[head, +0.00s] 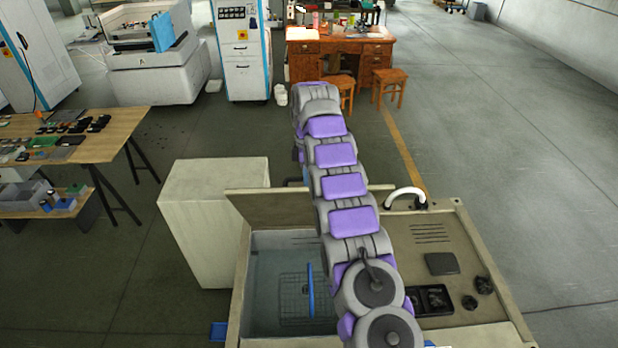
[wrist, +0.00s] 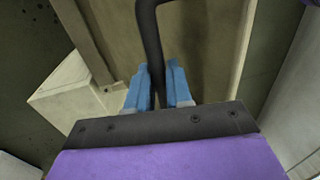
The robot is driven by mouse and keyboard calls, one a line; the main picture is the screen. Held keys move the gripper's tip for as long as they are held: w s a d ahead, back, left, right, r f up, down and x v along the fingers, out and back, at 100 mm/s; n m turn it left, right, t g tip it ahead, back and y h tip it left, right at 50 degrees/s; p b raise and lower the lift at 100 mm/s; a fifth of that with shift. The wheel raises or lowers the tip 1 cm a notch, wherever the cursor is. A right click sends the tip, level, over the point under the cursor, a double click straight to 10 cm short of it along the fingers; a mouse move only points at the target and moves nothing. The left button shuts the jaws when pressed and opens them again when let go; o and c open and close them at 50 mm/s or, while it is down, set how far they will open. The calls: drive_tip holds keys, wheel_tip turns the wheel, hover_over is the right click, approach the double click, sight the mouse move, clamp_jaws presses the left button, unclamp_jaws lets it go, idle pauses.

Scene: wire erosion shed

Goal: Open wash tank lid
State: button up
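The beige wash tank (head: 240,300) stands in front of me in the head view. Its lid (head: 275,208) is raised at the back of the opening and tilted, so the grey-blue basin (head: 262,262) shows. My arm reaches over the tank and past the lid, and hides part of both. In the wrist view my gripper (wrist: 158,72) has its blue fingers on either side of a dark bent bar handle (wrist: 149,28), close against it. The beige panel (wrist: 200,50) behind the handle looks like the lid. In the head view the gripper's fingers are hidden behind the lid.
A wire basket with a blue handle (head: 310,290) is in the basin. A white curved tap (head: 405,195) and small dark parts (head: 435,298) are on the right deck. A pale block (head: 205,225) stands left of the tank. A wooden table (head: 110,140) is farther left. The right floor is clear.

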drive_tip(key=o, duration=0.4)
drive_tip(key=shift+w+f+g, duration=0.3)
drive_tip(key=shift+w+f, duration=0.2)
drive_tip(key=shift+f, duration=0.4)
drive_tip(key=shift+a+r, duration=0.15)
drive_tip(key=shift+r, duration=0.3)
drive_tip(key=r+p, duration=0.3)
drive_tip(key=shift+s+r+p, duration=0.2)
drive_tip(key=shift+p, duration=0.2)
drive_tip(key=shift+s+d+r+b, duration=0.3)
drive_tip(key=shift+s+b, duration=0.3)
drive_tip(key=shift+s, duration=1.95)
drive_tip(key=shift+s+d+r+b, duration=0.2)
drive_tip(key=shift+s+d+b, duration=0.25)
drive_tip(key=shift+s, duration=2.15)
drive_tip(key=shift+s+d+r+b, duration=0.25)
drive_tip(key=shift+s+b, duration=0.45)
drive_tip(key=shift+s, duration=1.85)
